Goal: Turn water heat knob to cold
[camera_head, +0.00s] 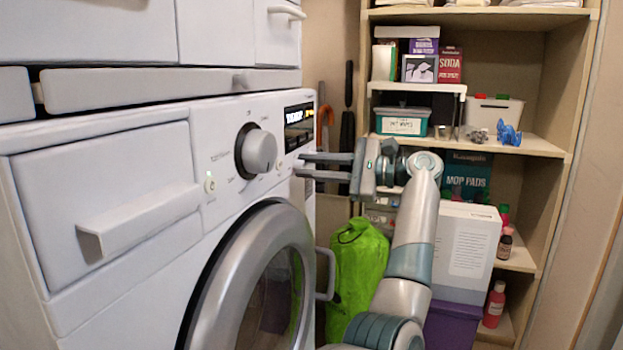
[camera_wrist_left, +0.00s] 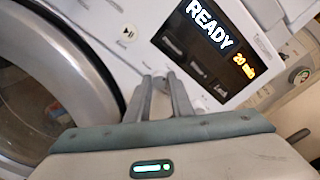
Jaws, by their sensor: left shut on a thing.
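The white washer's control panel (camera_head: 225,165) faces right in the head view, with a large silver dial (camera_head: 260,150) and a dark display (camera_head: 298,125). My left gripper (camera_head: 299,166) reaches in from the right, its two fingers level and their tips at the panel just below the display. In the left wrist view the left gripper (camera_wrist_left: 160,80) has its fingers close together on a small part of the panel, which they hide. It seems to be the water heat knob; its setting cannot be read. The display (camera_wrist_left: 208,35) reads READY, 20 min. My right gripper is not in view.
The round washer door (camera_head: 260,290) is below the panel, and a drawer handle (camera_head: 140,222) juts out at the left. A green bag (camera_head: 357,275) stands behind my arm. A wooden shelf (camera_head: 545,145) with boxes and bottles is at the right.

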